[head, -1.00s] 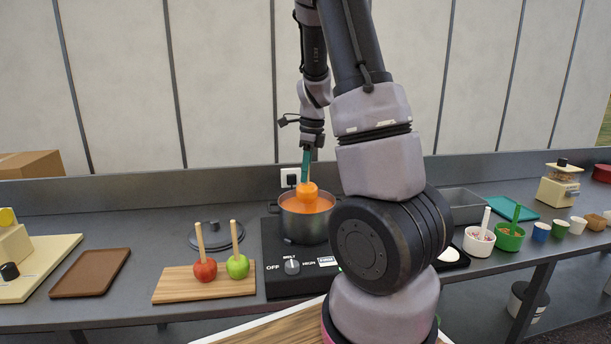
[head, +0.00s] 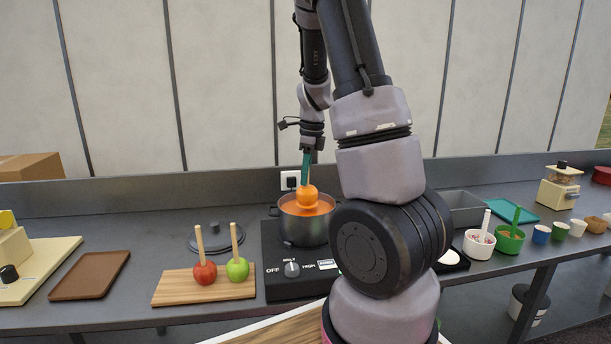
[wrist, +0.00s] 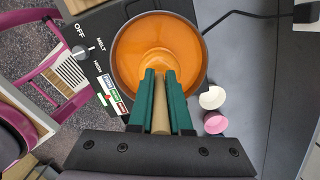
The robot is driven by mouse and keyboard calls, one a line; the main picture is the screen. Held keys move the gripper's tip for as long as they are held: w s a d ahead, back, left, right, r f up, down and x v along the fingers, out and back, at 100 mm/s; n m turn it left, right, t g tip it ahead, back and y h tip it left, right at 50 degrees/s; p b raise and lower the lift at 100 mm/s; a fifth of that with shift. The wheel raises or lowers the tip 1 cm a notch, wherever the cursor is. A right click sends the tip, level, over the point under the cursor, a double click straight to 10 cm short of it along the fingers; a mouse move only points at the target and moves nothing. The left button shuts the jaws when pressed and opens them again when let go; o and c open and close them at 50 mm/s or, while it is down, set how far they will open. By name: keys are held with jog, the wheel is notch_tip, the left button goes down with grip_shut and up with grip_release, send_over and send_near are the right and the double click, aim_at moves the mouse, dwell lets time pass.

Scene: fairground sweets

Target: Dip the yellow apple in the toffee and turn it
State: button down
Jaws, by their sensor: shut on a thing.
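My gripper (head: 306,178) is shut on the stick (wrist: 160,108) of an apple (head: 306,196), with its green fingers (wrist: 163,100) on either side of the stick. The apple hangs stick-up and is coated orange all over its visible side, so no yellow shows. It is at the toffee (head: 291,207) in the steel pot (head: 303,231). Its lower edge blends with the orange toffee, and I cannot tell how deep it sits. In the wrist view the toffee (wrist: 185,45) surrounds the apple (wrist: 158,62) below my fingers.
The pot stands on a black hotplate (head: 290,283) with a dial. To the left, a wooden board (head: 180,291) holds a red apple (head: 204,272) and a green apple (head: 237,269). A lid (head: 210,240) lies behind. Topping tubs (head: 479,245) stand right, partly behind my arm.

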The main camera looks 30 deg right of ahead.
jog(key=shift+r, duration=3)
